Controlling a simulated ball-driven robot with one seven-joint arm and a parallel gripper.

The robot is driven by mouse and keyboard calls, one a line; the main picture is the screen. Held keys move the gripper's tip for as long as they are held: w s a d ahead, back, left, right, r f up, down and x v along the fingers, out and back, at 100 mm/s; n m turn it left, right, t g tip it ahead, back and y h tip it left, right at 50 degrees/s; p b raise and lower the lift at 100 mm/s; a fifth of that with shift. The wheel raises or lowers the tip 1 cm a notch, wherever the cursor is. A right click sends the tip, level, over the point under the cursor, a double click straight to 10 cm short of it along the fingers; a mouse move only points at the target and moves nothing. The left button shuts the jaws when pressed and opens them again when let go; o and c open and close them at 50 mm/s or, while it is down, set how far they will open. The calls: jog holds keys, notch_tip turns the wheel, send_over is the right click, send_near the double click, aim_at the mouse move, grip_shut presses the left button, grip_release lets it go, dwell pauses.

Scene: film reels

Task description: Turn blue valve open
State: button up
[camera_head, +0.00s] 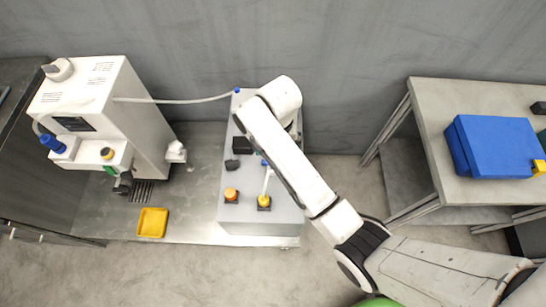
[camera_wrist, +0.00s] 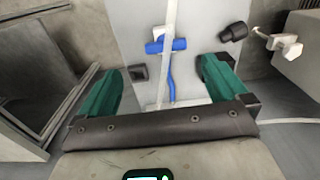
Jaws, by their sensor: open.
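The blue valve (camera_wrist: 166,46) shows in the wrist view as a short blue crossbar on the front of a pale grey panel, beside a pale vertical tube. A blue strip (camera_wrist: 172,78) runs down below it. My gripper (camera_wrist: 160,78) is open and empty, its two green fingers wide apart. The valve appears between the fingers' directions but beyond their tips, with no contact visible. In the head view my arm's end hangs over the grey cabinet (camera_head: 235,185) and hides the gripper. A small blue piece (camera_head: 264,162) shows there beside the arm; I cannot tell if it is the valve.
A black knob (camera_wrist: 234,32) sticks out right of the valve. A white machine (camera_head: 140,110) stands left of the cabinet, with a yellow tray (camera_head: 152,222) before it. A side table (camera_head: 445,140) at right holds a blue box (camera_head: 495,147). Floor between is clear.

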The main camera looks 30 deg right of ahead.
jog(key=f, duration=0.3)
jog(key=w+f, duration=0.1)
jog(key=f, duration=0.6)
jog(key=shift+w+a+f+b, duration=0.1)
jog(key=shift+w+a+b, duration=0.05)
jog(key=shift+w+b, duration=0.2)
jog(key=shift+c, duration=0.5)
jog(key=shift+s, duration=0.1)
jog(key=c, duration=0.9)
jog(key=shift+o, duration=0.2)
